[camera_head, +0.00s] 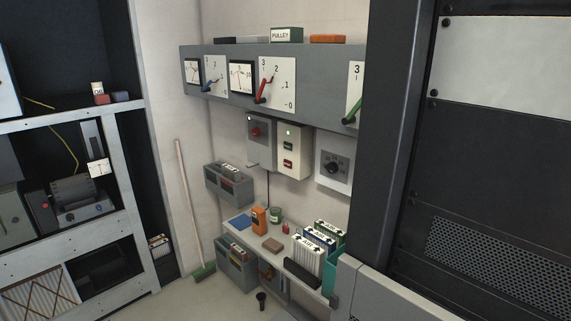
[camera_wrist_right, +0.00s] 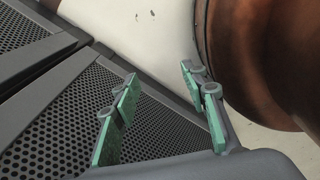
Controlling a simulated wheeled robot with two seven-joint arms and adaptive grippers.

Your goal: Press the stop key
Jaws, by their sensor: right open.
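A pale control box (camera_head: 298,139) hangs on the back wall, below the grey shelf. The key labels are too small to read, so I cannot confirm which is marked stop. Beside it on the left is a grey box (camera_head: 261,154) with a red round knob (camera_head: 255,132). My right gripper (camera_wrist_right: 165,112) shows only in the right wrist view. Its green-padded fingers are apart and empty, in front of perforated dark panels. No gripper shows in the head view.
A dark rack (camera_head: 482,161) fills the right side, close to me. A broom (camera_head: 190,205) leans on the wall. A large brown rounded body (camera_wrist_right: 265,55) is beside the right gripper.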

